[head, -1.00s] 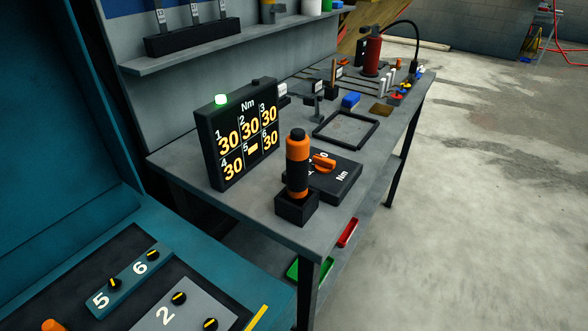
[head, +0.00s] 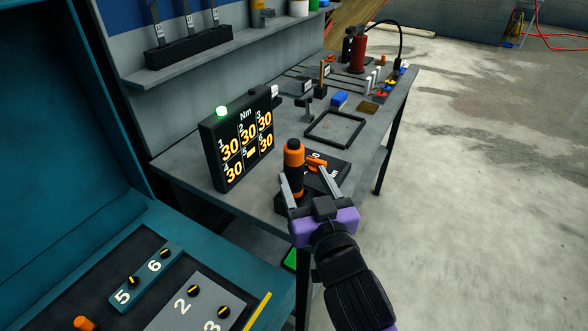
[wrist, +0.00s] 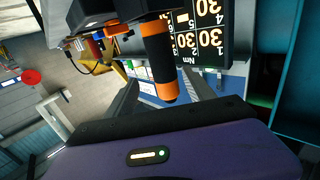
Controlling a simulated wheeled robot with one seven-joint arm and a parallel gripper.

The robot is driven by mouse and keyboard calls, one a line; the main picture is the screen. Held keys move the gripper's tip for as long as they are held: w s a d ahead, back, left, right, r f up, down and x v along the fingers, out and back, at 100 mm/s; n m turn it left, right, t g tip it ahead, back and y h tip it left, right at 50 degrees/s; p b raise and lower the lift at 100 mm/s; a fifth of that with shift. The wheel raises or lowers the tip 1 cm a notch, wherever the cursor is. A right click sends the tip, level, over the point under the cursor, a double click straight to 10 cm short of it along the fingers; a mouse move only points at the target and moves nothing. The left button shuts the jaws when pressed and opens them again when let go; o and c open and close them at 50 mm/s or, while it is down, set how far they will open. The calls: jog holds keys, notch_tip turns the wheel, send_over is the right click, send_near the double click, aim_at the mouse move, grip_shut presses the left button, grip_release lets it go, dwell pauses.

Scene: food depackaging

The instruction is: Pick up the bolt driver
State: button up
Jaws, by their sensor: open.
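The bolt driver (head: 294,160) is an orange and black cylinder. It stands upright at the near end of the grey workbench. Its lower end and the black holder seen under it earlier are mostly hidden by my gripper. My gripper (head: 308,180) is open, with one finger at the left of the driver and the other to its right. In the wrist view the driver (wrist: 157,60) shows ahead of the purple gripper body, between the spread fingers, with no clear contact.
A black torque display (head: 236,142) stands behind the driver, to the left. A black box with an orange knob (head: 317,162) lies close at its right. A black tray frame (head: 335,129) and small tools lie farther along the bench. A teal panel with knobs (head: 155,285) is at lower left.

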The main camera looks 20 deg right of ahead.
jog(key=shift+w+r, duration=0.35)
jog(key=shift+w, duration=0.1)
jog(key=shift+w+d+p, duration=0.15)
jog(key=shift+w+p, duration=0.15)
jog(key=shift+w, duration=0.55)
jog(key=w, duration=0.2)
jog(key=w+p, duration=0.1)
jog(key=w, duration=0.2)
jog(key=shift+w+d+f+p, duration=0.1)
jog(key=shift+w+f+p, duration=0.2)
jog(key=shift+w, duration=0.05)
grip_shut()
jog(key=shift+r, duration=0.15)
